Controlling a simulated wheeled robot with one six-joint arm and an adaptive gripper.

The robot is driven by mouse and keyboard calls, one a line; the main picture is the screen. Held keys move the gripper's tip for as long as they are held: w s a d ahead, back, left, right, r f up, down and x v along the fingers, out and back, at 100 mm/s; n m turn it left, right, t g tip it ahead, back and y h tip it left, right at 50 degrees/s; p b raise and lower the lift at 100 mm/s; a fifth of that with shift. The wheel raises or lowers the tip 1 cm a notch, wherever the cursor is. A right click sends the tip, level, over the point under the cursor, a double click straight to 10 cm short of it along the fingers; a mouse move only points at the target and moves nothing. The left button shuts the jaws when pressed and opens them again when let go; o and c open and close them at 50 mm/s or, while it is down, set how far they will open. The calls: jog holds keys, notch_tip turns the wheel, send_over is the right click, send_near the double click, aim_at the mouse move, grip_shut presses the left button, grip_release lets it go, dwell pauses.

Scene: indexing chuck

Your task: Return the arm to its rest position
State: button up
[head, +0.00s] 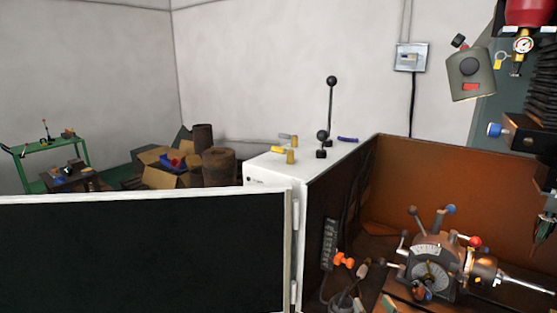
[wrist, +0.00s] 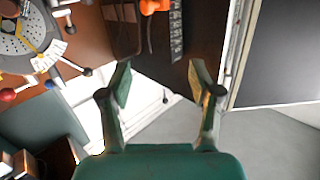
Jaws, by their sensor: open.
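My gripper (wrist: 160,85) shows in the wrist view with its two fingers spread apart and nothing between them. My gripper is not seen in the head view. The indexing chuck (head: 430,270) stands on the machine table at the lower right of the head view, with several ball-ended levers. Part of its round dial (wrist: 22,35) shows at the upper left of the wrist view, apart from the fingers.
A black panel with a white frame (head: 140,255) fills the lower left of the head view. A white cabinet (head: 265,172) with levers stands behind it. An orange-brown guard (head: 450,175) encloses the chuck. A green cart (head: 50,147) and cardboard boxes (head: 160,175) are farther back.

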jog(key=s+a+f+m+h, duration=0.1)
jog(key=s+f, duration=0.4)
jog(key=s, duration=0.3)
jog(key=s+f+g, duration=0.1)
jog(key=s+f, duration=0.4)
jog(key=s, duration=0.3)
jog(key=s+a+f+m+h, duration=0.1)
jog(key=s+f, duration=0.3)
jog(key=s, duration=0.3)
jog(key=s+a+r+n+g, duration=0.1)
jog(key=s+r, duration=0.1)
jog(key=s, duration=2)
jog(key=shift+r, duration=0.4)
